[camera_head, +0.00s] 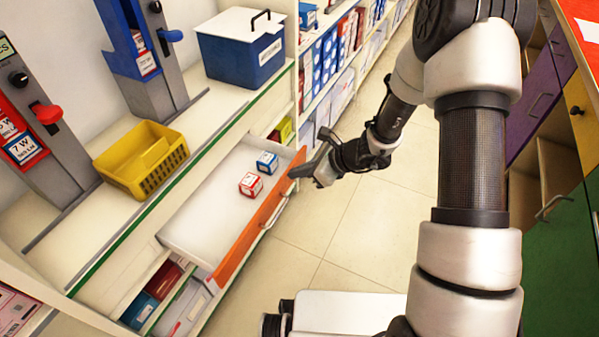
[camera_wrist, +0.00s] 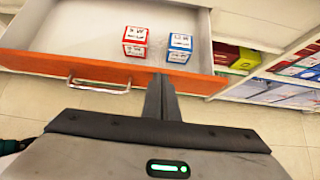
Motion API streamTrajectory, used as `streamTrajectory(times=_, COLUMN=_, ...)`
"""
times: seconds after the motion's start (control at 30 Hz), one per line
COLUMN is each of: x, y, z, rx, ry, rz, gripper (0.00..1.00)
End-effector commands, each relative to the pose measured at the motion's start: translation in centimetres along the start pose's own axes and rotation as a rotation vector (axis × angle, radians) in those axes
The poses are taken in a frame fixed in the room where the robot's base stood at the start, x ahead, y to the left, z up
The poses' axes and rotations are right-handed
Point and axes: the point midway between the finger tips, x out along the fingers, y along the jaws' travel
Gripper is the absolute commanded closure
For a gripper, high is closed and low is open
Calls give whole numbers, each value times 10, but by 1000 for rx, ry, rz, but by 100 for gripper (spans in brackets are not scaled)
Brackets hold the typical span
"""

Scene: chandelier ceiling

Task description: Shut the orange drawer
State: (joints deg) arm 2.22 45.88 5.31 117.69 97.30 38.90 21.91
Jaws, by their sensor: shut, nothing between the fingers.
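The orange drawer (camera_head: 236,248) stands pulled out of the white counter on the left in the head view. A red-and-white box (camera_head: 251,184) and a blue-and-white box (camera_head: 267,162) lie inside it. My gripper (camera_head: 296,172) is at the far end of the orange front, with its fingers shut and empty. In the wrist view, the orange front (camera_wrist: 200,82) runs across the picture with its metal handle (camera_wrist: 98,88) left of my fingers (camera_wrist: 161,92). The fingertips overlap the front's edge near the blue box (camera_wrist: 180,48); I cannot tell if they touch it.
A yellow basket (camera_head: 141,160) and a blue bin (camera_head: 242,50) stand on the counter above. Stocked shelves (camera_head: 330,60) continue beyond the drawer. Coloured cabinets (camera_head: 555,130) line the right side. The tiled floor (camera_head: 345,230) between is clear.

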Motion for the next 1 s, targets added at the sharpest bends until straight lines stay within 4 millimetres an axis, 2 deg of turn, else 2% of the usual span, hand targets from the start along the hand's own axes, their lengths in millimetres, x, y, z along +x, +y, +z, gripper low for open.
streamTrajectory(times=0.27, x=31, y=1, z=27, rx=-4, ry=-2, rz=2, gripper=100)
streamTrajectory(times=0.7, x=104, y=1, z=98, rx=-2, ry=-1, rz=2, gripper=100)
streamTrajectory(times=1.0, x=134, y=0, z=125, rx=-1, ry=0, rz=1, gripper=100)
